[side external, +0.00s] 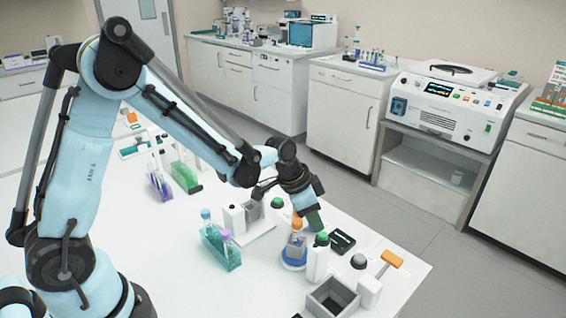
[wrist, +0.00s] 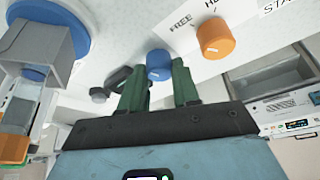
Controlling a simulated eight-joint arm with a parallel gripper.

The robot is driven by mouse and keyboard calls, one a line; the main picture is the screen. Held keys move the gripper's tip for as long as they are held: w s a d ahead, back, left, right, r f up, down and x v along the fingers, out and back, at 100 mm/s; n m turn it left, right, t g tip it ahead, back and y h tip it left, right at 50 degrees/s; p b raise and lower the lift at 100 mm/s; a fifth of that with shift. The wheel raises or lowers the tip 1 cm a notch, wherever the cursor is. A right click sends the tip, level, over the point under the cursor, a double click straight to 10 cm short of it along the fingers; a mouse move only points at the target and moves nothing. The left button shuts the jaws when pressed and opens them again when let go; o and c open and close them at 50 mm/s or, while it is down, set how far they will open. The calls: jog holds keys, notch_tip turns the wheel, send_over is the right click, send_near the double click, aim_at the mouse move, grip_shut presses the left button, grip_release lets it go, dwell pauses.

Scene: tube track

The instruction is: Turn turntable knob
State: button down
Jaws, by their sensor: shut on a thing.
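In the wrist view, the green fingers of my gripper (wrist: 158,88) stand on either side of a small blue knob (wrist: 159,64) with a white mark and are shut on it. An orange knob (wrist: 215,40) with a white line sits to its right, beside printed labels, one reading FREE. The blue turntable disc (wrist: 74,18) is at the upper left and carries a grey block with an orange-capped tube (wrist: 15,128). In the side view, my gripper (side external: 314,218) points down just behind the turntable (side external: 291,265). The knobs are hidden there.
A black device (side external: 341,242), an open grey box (side external: 345,292) and an orange-handled item (side external: 392,258) lie to the right. A teal tube rack (side external: 228,256) is to the left. The front left tabletop is clear.

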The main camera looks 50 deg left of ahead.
jog(key=n+y, duration=0.1)
jog(key=n, duration=0.3)
jog(key=shift+d+n+t+y, duration=0.15)
jog(key=shift+n+t+y, duration=0.15)
jog(key=shift+y, duration=0.1)
jog(key=shift+d+n+y, duration=0.1)
jog(key=shift+n+y, duration=0.8)
jog(key=shift+n, duration=1.3)
jog(key=c, duration=0.8)
grip_release()
jog(key=v, duration=1.2)
jog(key=shift+r, duration=0.1)
